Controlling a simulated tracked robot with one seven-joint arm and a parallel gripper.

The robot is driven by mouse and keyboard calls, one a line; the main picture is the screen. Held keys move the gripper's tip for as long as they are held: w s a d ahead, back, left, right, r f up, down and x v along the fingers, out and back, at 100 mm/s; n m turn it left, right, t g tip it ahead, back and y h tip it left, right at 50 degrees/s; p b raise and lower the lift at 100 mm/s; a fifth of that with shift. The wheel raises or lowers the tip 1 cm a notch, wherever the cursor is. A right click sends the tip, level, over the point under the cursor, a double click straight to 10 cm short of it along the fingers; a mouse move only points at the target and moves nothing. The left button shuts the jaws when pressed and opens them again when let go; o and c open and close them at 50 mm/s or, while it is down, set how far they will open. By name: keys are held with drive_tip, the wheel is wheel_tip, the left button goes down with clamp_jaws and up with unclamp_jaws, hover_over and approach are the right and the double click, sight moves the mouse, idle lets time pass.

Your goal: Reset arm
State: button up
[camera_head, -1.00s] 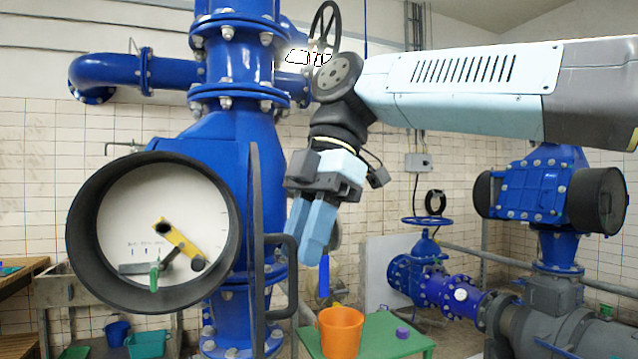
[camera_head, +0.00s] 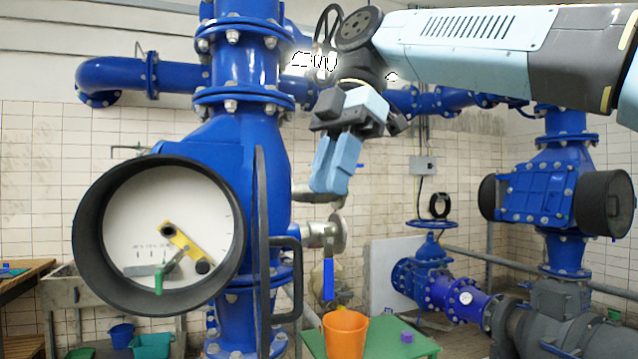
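My arm reaches in from the upper right. My gripper (camera_head: 328,188) hangs from its end, pointing down and slightly left, with light blue fingers. The fingers look close together, but the angle hides whether there is a gap between them. No held object shows. The gripper is in free air, in front of a grey valve fitting and to the right of the large blue pipe (camera_head: 237,160).
A round gauge (camera_head: 160,235) with a black rim is at the left. A blue-handled lever (camera_head: 328,278) hangs below the gripper. An orange bucket (camera_head: 344,334) and a purple cap (camera_head: 407,337) stand on a green table (camera_head: 415,352). Blue pipes and valves (camera_head: 548,190) fill the right.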

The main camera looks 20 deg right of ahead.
drive_tip(key=w+d+f+m+t+h, duration=0.1)
drive_tip(key=d+f+m+t+h, duration=0.1)
drive_tip(key=f+m, duration=0.8)
drive_tip(key=w+d+f+m+t+h, duration=0.2)
drive_tip(key=f+m+t, duration=0.3)
drive_tip(key=f+m, duration=0.6)
wheel_tip(320, 180, down, 7)
drive_tip(key=shift+f+m, duration=0.1)
drive_tip(key=shift+m, duration=0.2)
